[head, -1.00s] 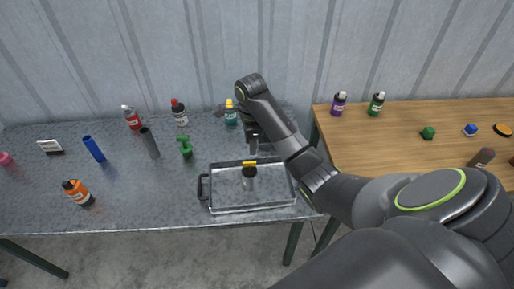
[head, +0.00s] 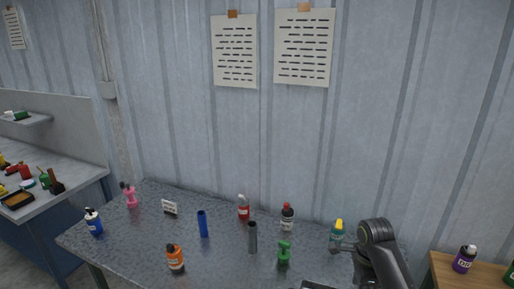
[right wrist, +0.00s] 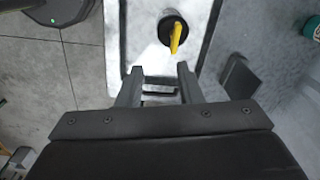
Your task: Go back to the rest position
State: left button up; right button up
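My right arm shows at the bottom right of the head view, with its gripper cut off below the frame. In the right wrist view my right gripper (right wrist: 159,82) is open, its two fingers apart with nothing between them. Only a sliver of the tray's edge shows at the bottom of the head view. My left gripper is in no view.
The metal table (head: 130,245) holds several bottles, including an orange one (head: 175,259), a teal one with a yellow cap (head: 337,236) close to my right arm, and a green spray bottle (head: 284,253). A wooden table (head: 484,272) stands right, a blue workbench (head: 60,215) left.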

jog(key=s+f+n+t, duration=0.1)
jog(key=s+f+n, duration=0.35)
jog(key=s, duration=0.35)
jog(key=s+f+n+t, duration=0.1)
jog(key=s+f+n, duration=0.35)
jog(key=s, duration=0.35)
jog(key=s+r+n+t+h, duration=0.1)
jog(key=s+r+n, duration=0.2)
jog(key=s+n, duration=0.4)
jog(key=s+r+n+t+h, duration=0.15)
jog(key=s+n, duration=0.25)
jog(key=s, duration=0.6)
notch_tip(320, 180, down, 32)
jog(key=d+g+y+b, duration=0.1)
jog(key=g+b, duration=0.1)
jog(key=b, duration=0.6)
jog(key=s+f+b, duration=0.3)
jog(key=s+f, duration=0.4)
jog(key=f, duration=0.4)
jog(key=s+a+f+g+b, duration=0.1)
jog(key=s+f+b, duration=0.2)
jog(key=s+f, duration=0.4)
notch_tip(320, 180, down, 5)
jog(key=shift+s+r, duration=0.2)
jog(key=shift+s, duration=0.1)
